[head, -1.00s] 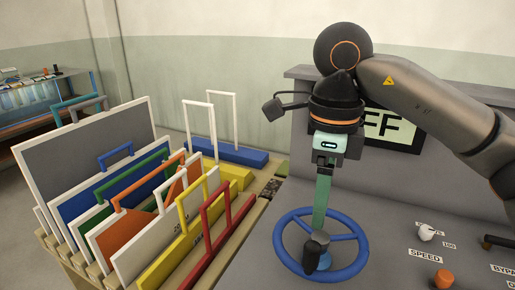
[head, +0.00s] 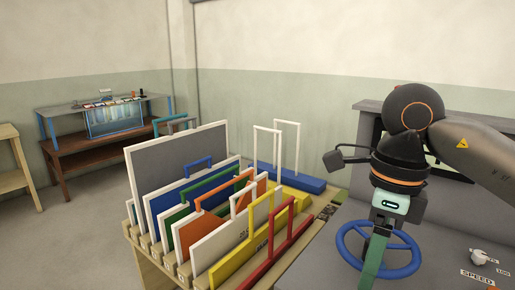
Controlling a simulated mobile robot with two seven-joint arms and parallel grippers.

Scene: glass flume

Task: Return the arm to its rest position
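My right arm comes in from the right, and its gripper (head: 372,268) points down in front of the blue handwheel (head: 407,269) on the grey console. Its green fingers overlap the wheel in the picture and run to the bottom edge, so the fingertips are not clearly seen. I cannot tell whether the fingers are open or shut. The wheel's hub and dark knob are mostly hidden behind the gripper. My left gripper is not in view.
A wooden rack (head: 152,272) of coloured framed panels stands left of the console, with a blue block (head: 290,179) behind. A white knob (head: 480,257) is right of the wheel. Floor at left is clear.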

